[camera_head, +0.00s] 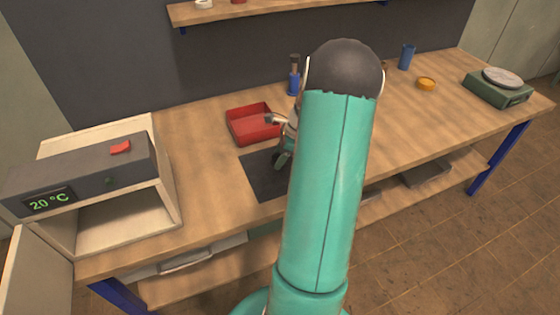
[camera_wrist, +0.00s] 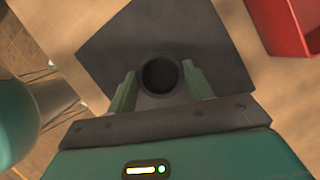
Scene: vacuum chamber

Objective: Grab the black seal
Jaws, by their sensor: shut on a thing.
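The black seal (camera_wrist: 160,75) is a dark, round ring with a darker hollow middle. In the wrist view it sits between the two pale green fingers of my gripper (camera_wrist: 161,86), with one finger against each side. My gripper is shut on it, over the dark grey mat (camera_wrist: 150,30). I cannot tell whether the seal touches the mat. In the head view my gripper (camera_head: 283,157) is low over the mat (camera_head: 262,184), and my arm covers much of this area. The seal is hard to make out there.
A red tray (camera_head: 252,138) lies just behind the mat. A white oven (camera_head: 165,205) with its door open stands at the left.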

